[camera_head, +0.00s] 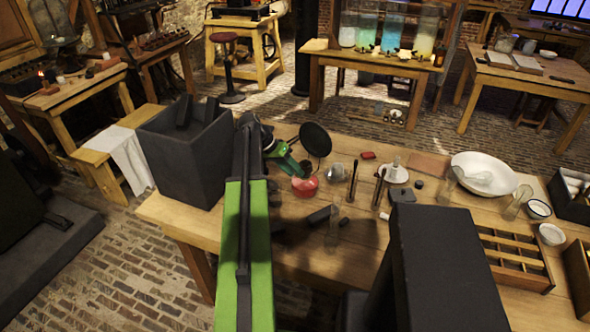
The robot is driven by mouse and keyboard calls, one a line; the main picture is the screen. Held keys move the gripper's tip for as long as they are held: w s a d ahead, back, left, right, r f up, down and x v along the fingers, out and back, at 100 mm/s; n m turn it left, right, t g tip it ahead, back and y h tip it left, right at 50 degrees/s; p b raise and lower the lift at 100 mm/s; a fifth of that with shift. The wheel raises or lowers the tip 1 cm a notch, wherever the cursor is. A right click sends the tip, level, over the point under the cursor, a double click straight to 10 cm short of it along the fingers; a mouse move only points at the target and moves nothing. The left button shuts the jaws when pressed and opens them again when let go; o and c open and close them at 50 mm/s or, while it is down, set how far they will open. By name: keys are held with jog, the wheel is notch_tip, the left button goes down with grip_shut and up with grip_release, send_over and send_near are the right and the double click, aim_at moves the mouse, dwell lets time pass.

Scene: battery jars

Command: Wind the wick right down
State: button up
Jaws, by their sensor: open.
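My gripper (290,164) is at the end of my green arm, over the left part of the wooden workbench (330,262). It is small in view and open; I cannot see its fingertips clearly. A small red rounded object (304,187) lies just below it, and I cannot tell whether they touch. A clear glass dome-like piece (337,173) stands to the right of the red object. I cannot make out for certain which object carries the wick, nor a wick or its winding knob. My arm hides part of the bench.
A black disc (315,139) stands beside my gripper. Thin dark upright rods (353,182) and a white conical piece (397,170) stand mid-bench. A white basin (485,172), glass tumblers and a divided wooden tray (515,258) are at the right. Small dark blocks lie near my arm.

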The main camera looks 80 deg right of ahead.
jog(key=p+v, duration=1.3)
jog(key=v, duration=0.3)
jog(key=shift+w+r, duration=0.25)
jog(key=s+a+r+m+t+h+p, duration=0.1)
jog(key=s+a+r+t+h+p, duration=0.15)
jog(key=s+a+t+p, duration=0.4)
jog(key=s+d+f+g+b, duration=0.1)
jog(key=d+f+b, duration=0.3)
jog(key=f+b, duration=0.4)
jog(key=s+d+f+b, duration=0.3)
jog(key=f+b, duration=0.5)
jog(key=b, duration=0.2)
jog(key=shift+s+d+f+g, duration=0.15)
jog(key=shift+d+f+g, duration=0.1)
jog(key=shift+d+g, duration=0.1)
